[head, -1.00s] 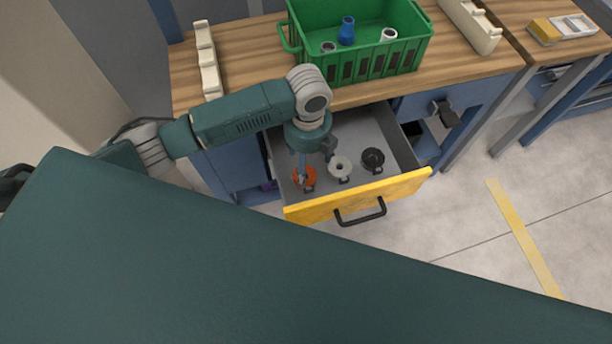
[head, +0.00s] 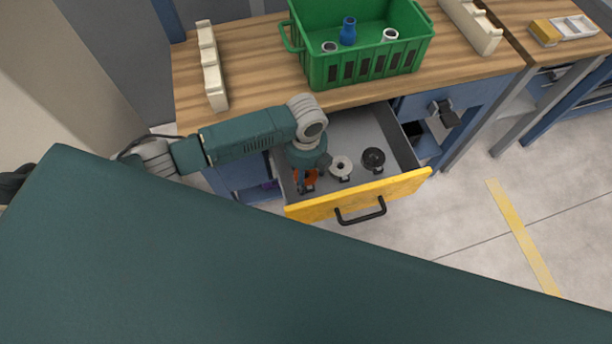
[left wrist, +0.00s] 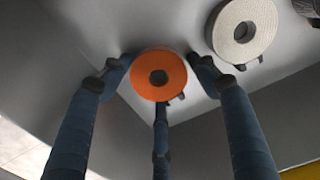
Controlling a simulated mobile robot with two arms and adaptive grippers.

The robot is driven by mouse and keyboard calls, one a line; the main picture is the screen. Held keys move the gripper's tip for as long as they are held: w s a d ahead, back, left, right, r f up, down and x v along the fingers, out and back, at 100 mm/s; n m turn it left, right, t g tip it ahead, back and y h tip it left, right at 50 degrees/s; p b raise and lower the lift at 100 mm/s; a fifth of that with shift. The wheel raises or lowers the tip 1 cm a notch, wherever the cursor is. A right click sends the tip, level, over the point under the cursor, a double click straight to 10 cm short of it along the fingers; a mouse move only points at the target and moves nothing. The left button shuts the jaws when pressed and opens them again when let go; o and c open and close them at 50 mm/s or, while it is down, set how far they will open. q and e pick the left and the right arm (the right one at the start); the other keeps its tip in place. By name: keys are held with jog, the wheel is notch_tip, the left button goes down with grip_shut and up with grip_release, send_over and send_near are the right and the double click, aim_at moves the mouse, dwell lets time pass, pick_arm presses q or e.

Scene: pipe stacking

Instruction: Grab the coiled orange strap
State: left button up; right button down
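The coiled orange strap (left wrist: 172,88) lies in the open drawer, at its left side. In the head view the strap (head: 311,177) is partly hidden by my left gripper (head: 304,180). My left gripper (left wrist: 159,88) is open, and its fingers reach down around the strap in the left wrist view. One finger is at the strap's left, one at its right and one below it in the picture. I cannot tell whether any finger touches it. My right gripper is not in view.
A white coil (head: 340,168) and a black coil (head: 373,159) lie to the right in the drawer. The drawer's yellow front (head: 405,188) and its side walls border the space. A green crate (head: 365,67) stands on the wooden bench above.

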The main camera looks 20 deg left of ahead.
pick_arm(q)
jog(key=c, duration=1)
jog(key=shift+o, duration=0.2)
jog(key=shift+r, duration=0.15)
